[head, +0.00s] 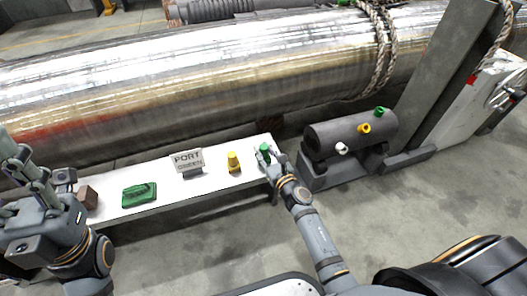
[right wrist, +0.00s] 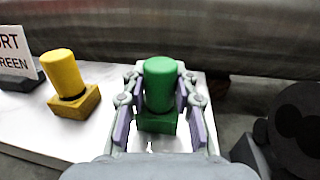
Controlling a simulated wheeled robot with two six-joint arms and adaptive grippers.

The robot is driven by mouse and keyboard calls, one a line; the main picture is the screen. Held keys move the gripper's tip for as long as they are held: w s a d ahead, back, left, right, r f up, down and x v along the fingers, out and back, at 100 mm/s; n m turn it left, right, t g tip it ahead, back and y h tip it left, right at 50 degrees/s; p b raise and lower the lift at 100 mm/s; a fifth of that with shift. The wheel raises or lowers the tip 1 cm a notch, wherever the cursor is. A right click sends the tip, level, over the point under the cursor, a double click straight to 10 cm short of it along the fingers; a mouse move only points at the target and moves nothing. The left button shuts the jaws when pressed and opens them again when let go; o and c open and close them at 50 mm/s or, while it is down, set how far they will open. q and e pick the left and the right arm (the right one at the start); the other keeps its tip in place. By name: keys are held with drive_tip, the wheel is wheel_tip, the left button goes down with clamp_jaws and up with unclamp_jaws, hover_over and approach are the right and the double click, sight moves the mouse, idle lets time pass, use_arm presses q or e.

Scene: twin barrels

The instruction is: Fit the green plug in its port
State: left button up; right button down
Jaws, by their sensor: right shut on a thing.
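The green plug (head: 265,147) stands upright at the right end of the white bench. It is a green cylinder on a square green block, clear in the right wrist view (right wrist: 160,88). My right gripper (head: 269,156) is shut on it, with one finger on each side in the right wrist view (right wrist: 160,112). The dark barrel (head: 340,132) has a green port (head: 379,112), a yellow port (head: 364,128) and a white port (head: 341,149). My left gripper (head: 24,172) is at the far left, away from the plug; its finger opening is unclear.
A yellow plug (head: 233,162) stands left of the green one. A sign (head: 188,160) reading "PORT GREEN", a green case-like object (head: 140,194) and a brown block (head: 87,197) are further left on the bench (head: 220,180). A large metal cylinder (head: 200,80) lies behind.

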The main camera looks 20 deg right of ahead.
sight(263, 146)
drive_tip(key=shift+r, duration=0.15)
drive_tip(key=shift+r+p, duration=0.3)
drive_tip(key=shift+p, duration=0.1)
wheel_tip(263, 146, up, 3)
drive_tip(key=shift+f+p, duration=0.1)
drive_tip(key=shift+p, duration=1.15)
drive_tip(key=s+d+r+b, duration=0.1)
drive_tip(key=s+d+r, duration=0.8)
drive_tip(key=d, duration=0.1)
drive_tip(key=shift+s+r+b, duration=0.15)
drive_tip(key=shift+s+b, duration=0.15)
drive_tip(key=shift+b, duration=0.05)
drive_tip(key=shift+d+r, duration=0.1)
drive_tip(key=shift+d, duration=0.05)
